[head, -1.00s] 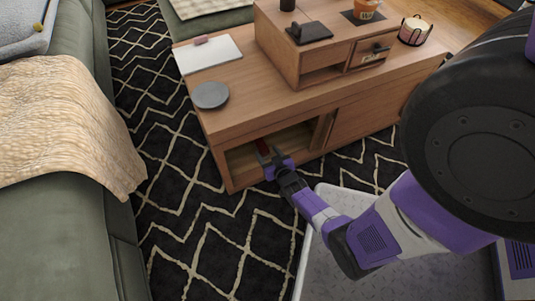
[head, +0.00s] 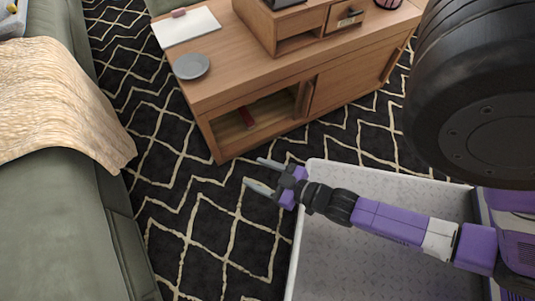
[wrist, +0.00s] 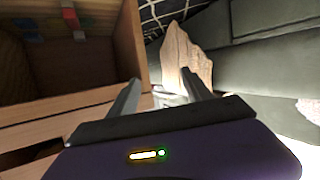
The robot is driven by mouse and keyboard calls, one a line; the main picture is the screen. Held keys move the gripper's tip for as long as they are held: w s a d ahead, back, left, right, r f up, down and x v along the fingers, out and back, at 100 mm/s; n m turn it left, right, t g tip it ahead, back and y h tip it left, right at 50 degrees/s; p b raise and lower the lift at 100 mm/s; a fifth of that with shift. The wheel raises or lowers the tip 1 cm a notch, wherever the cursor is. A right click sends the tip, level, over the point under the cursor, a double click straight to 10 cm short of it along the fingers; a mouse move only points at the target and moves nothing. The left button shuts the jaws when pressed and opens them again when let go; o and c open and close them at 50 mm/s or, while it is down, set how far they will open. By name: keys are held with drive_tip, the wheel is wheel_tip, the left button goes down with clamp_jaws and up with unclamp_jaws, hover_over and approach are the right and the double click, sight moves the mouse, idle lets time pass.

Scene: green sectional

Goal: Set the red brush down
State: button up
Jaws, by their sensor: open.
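The red brush (head: 246,118) lies inside the open compartment of the wooden cabinet (head: 350,88), on the compartment floor. In the wrist view a red piece, likely the brush (wrist: 70,17), shows at the upper left, inside the compartment. My gripper (head: 258,173) is open and empty. It is outside the cabinet, in front of the opening and apart from the brush, above the patterned rug. In the wrist view its two fingers (wrist: 160,84) are spread with nothing between them.
A grey round plate (head: 192,66) and a white board (head: 185,27) lie on the cabinet top. A green sofa (head: 60,215) with a beige throw (head: 62,105) stands at the left. The black patterned rug (head: 205,220) between is clear.

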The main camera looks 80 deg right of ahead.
drive_tip(key=s+a+r+n+y, duration=0.1)
drive_tip(key=a+r, duration=0.2)
drive_tip(key=r, duration=0.3)
drive_tip(key=s+a+r+n+y, duration=0.1)
drive_tip(key=s+a+r+y, duration=0.1)
drive_tip(key=a+r, duration=0.2)
drive_tip(key=s+a+r+t+y, duration=0.1)
drive_tip(key=a+r, duration=0.2)
drive_tip(key=r, duration=0.7)
drive_tip(key=shift+s+a+n, duration=0.25)
drive_tip(key=shift+n, duration=0.15)
